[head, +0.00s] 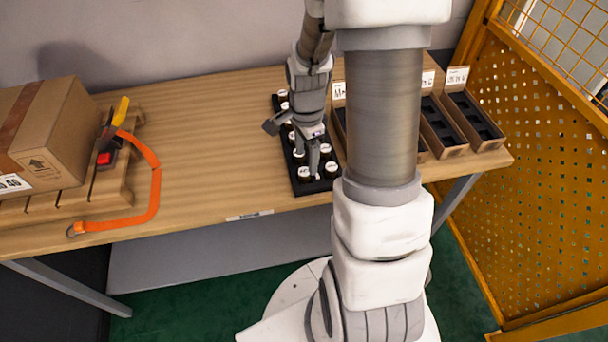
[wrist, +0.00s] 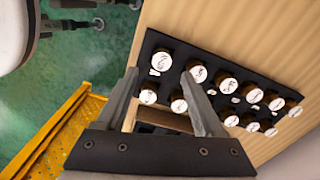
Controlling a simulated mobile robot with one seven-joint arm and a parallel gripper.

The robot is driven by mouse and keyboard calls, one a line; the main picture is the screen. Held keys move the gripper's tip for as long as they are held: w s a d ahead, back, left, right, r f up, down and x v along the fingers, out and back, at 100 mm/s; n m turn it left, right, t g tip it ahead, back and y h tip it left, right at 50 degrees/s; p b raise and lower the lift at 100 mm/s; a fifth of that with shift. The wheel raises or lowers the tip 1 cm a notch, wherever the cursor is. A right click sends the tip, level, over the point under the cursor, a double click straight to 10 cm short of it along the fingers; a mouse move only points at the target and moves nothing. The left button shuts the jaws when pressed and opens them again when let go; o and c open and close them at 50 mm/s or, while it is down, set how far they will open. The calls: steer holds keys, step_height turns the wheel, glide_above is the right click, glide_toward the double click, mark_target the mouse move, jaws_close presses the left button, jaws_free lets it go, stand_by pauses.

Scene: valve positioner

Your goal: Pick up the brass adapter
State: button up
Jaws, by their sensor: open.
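Several round, brass-brown pieces with white marked tops stand upright in rows in a black tray (wrist: 152,42). I cannot tell which one the task means by the brass adapter. In the wrist view, one piece (wrist: 161,61) shows between my fingertips, with another (wrist: 148,94) lower down beside the left finger. The right finger partly covers a piece (wrist: 197,73). My gripper (wrist: 160,74) is open and empty. In the head view, my gripper (head: 307,160) points down over the near part of the tray (head: 306,188). Part of the tray is hidden by my arm.
Black-lined bins (head: 474,117) with labels stand on the table (head: 210,130) right of the tray, partly hidden by my arm. A cardboard box (head: 50,130) and orange strap (head: 153,185) are at left. The middle-left tabletop is clear. A yellow perforated fence (head: 530,170) stands at right.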

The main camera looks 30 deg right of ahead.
mark_target(304, 171)
steer(key=shift+w+a+f, duration=0.1)
steer(key=shift+a+f, duration=0.05)
steer(key=shift+f, duration=1.2)
steer(key=shift+a+f, duration=0.1)
steer(key=shift+f, duration=1.2)
jaws_close()
